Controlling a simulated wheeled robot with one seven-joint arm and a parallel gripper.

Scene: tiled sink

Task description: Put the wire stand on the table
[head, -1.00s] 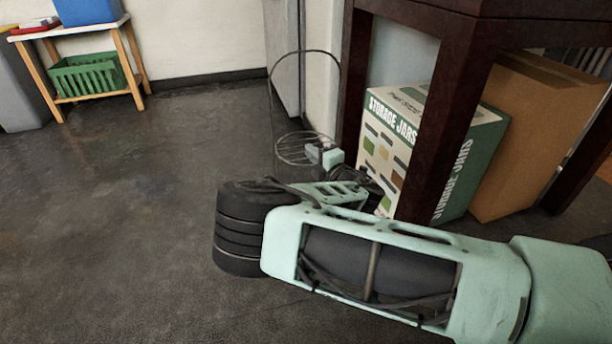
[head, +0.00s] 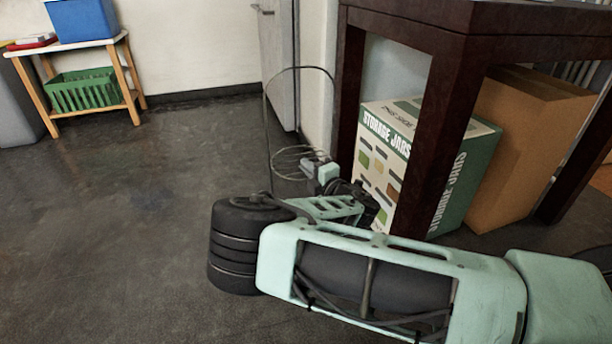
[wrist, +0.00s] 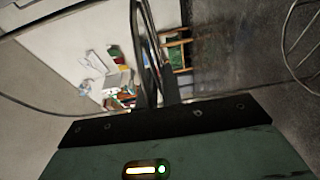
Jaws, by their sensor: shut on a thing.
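The wire stand (head: 266,130) is a thin dark wire frame with a tall arch and a round wire ring low down. My gripper (head: 318,168) is shut on it near the ring and holds it off the floor, roughly upright. In the wrist view the wire stand (wrist: 290,50) shows as thin curves at the left and right sides, with the fingers of my gripper (wrist: 152,60) close together between them. The table (head: 400,18) is dark wood and stands at the right, beyond my arm. Only a small strip of its top shows. The exact grip point is too small to tell.
A storage jars box (head: 385,165) and a brown cardboard box (head: 525,140) stand under the table. A wooden rack (head: 130,85) with a green basket (head: 85,90) and a blue bin (head: 82,20) is at the far left. A grey door (head: 280,60) stands behind the wire stand. The left floor is clear.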

